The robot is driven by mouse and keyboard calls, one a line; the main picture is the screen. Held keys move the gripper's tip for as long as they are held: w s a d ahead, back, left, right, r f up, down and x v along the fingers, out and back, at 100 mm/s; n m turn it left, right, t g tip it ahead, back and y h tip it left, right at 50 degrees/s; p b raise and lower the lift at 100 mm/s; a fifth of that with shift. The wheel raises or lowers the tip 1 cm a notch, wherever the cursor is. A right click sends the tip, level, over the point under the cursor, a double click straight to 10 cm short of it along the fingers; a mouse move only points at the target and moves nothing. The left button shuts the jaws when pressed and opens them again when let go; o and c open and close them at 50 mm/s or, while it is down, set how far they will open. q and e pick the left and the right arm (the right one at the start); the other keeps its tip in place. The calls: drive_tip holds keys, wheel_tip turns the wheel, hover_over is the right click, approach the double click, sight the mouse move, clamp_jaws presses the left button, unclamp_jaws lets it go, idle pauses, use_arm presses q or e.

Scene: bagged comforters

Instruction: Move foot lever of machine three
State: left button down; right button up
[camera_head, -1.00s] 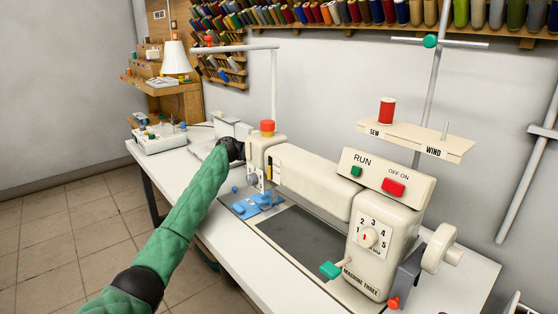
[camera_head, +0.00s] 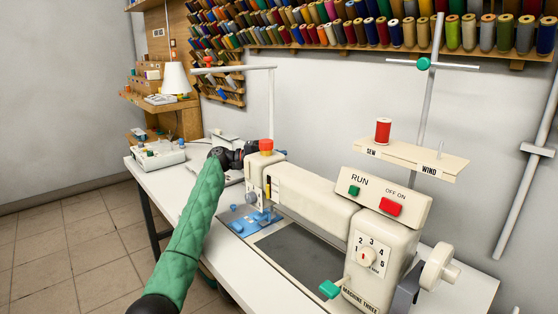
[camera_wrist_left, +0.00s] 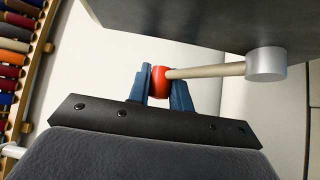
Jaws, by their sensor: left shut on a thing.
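Machine three (camera_head: 310,205) is a cream sewing machine with its name on the base of its column. In the left wrist view, a lever with a red knob (camera_wrist_left: 159,82), a pale rod (camera_wrist_left: 205,71) and a silver hub (camera_wrist_left: 266,64) is fixed to a dark-looking surface. My left gripper (camera_wrist_left: 160,90) is shut on the red knob, with a blue finger on either side. In the head view my left gripper (camera_head: 236,156) is at the far left end of the machine, behind its head; its fingertips and the lever are hidden there. My right gripper is out of view.
The machine stands on a white table (camera_head: 192,184). A red emergency-style button (camera_head: 266,146) tops its head, close to my gripper. A green-tipped lever (camera_head: 330,289) sticks out at the column's front. Another device (camera_head: 160,155) sits at the table's far left end.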

use_arm(q)
drive_tip(key=shift+r, duration=0.1)
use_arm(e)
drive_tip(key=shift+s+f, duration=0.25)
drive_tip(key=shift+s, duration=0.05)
use_arm(q)
drive_tip(key=c, duration=1.3)
unclamp_jaws()
drive_tip(key=shift+s+a, duration=0.1)
drive_tip(key=shift+o, duration=0.2)
